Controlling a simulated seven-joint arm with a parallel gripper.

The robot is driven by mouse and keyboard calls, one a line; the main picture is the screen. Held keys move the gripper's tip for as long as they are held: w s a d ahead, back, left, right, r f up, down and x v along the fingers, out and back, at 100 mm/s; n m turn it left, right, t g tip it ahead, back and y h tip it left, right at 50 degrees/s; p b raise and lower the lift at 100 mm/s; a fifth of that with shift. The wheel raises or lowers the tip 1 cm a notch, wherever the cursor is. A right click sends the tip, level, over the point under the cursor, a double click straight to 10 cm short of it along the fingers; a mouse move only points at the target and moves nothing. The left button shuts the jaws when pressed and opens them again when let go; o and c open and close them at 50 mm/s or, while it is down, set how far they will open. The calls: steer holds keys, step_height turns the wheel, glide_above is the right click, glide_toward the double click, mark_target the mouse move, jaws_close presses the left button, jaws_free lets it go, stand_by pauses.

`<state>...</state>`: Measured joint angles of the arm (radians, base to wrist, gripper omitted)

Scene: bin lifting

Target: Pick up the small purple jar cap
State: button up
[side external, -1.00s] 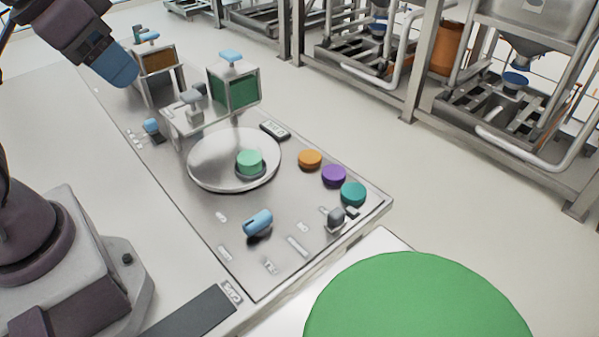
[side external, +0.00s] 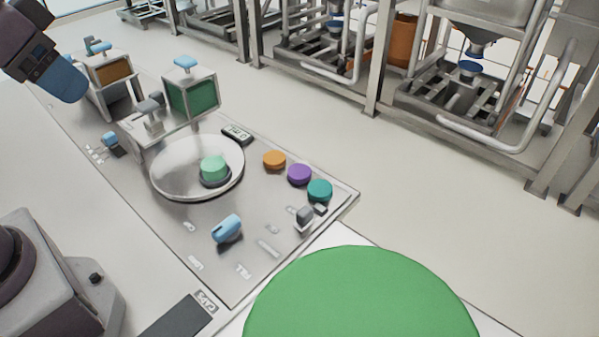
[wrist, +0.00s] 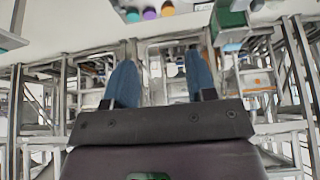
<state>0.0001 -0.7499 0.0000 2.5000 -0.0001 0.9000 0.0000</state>
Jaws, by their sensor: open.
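The small purple cap (side external: 300,174) lies flat on the grey panel (side external: 272,212), between an orange cap (side external: 274,159) and a teal cap (side external: 319,190). In the wrist view, the purple cap (wrist: 150,13) is at the top edge, with the orange cap (wrist: 168,8) and teal cap (wrist: 132,15) on either side. My gripper (side external: 66,86) is at the upper left of the side view, well away from the purple cap. In the wrist view, my gripper (wrist: 161,80) has its two blue fingers spread apart with nothing between them.
A round silver plate (side external: 172,182) with a mint-green knob (side external: 214,167) lies left of the caps. A green-fronted box (side external: 192,98) and an orange-fronted box (side external: 112,74) stand behind. A blue knob (side external: 226,228) and a grey knob (side external: 304,216) are in front.

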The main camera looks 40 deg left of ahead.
steer(key=shift+o, duration=0.2)
steer(key=o, duration=0.7)
steer(key=shift+c, duration=0.2)
